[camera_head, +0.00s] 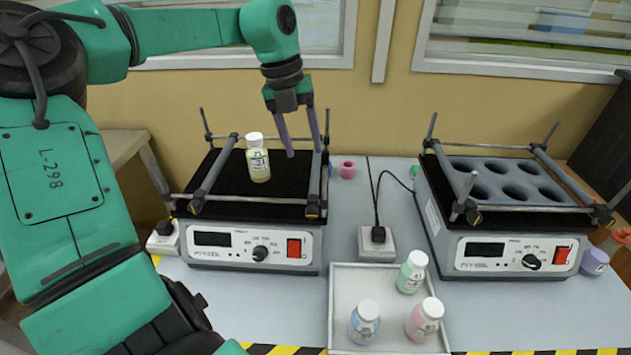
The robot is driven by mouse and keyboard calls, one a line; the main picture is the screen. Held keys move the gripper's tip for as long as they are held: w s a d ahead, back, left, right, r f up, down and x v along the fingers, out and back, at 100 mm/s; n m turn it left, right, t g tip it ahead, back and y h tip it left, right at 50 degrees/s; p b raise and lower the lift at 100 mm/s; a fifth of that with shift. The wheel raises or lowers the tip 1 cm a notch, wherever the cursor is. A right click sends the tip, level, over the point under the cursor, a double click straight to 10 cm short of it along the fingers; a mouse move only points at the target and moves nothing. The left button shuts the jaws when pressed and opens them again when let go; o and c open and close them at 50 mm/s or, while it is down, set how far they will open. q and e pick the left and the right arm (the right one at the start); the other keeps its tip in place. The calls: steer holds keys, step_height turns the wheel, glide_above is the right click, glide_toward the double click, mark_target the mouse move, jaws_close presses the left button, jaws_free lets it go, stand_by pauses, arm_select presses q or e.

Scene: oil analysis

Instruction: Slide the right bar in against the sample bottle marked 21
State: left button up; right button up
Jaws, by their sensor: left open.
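The sample bottle marked 21 (258,163), with pale yellow contents and a white cap, stands upright on the black platform of the left shaker (232,246). The left bar (214,170) is close beside it on the left. The right bar (315,184) is at the platform's right edge, with a clear gap between it and the bottle. My left gripper (304,152) is open and points down over the platform's right side, by the far part of the right bar. I cannot tell whether its fingers straddle or touch the bar. My right gripper is not in view.
A second shaker (500,249) with several round holes stands at the right. A white tray (342,292) in front holds three bottles with green, blue and pink contents. A pink ring-like object (347,169) and a power block (376,244) with cables lie between the shakers.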

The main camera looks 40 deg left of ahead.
mark_target(312, 185)
arm_select(q)
steer(key=f, duration=0.3)
steer(key=d+f, duration=0.1)
steer(key=f, duration=0.2)
steer(key=w+f, duration=0.1)
steer(key=f, duration=0.3)
steer(key=shift+w+d, duration=0.1)
steer(key=shift+d, duration=0.15)
steer(key=shift+r, duration=0.1)
jaws_close()
steer(key=shift+a, duration=0.1)
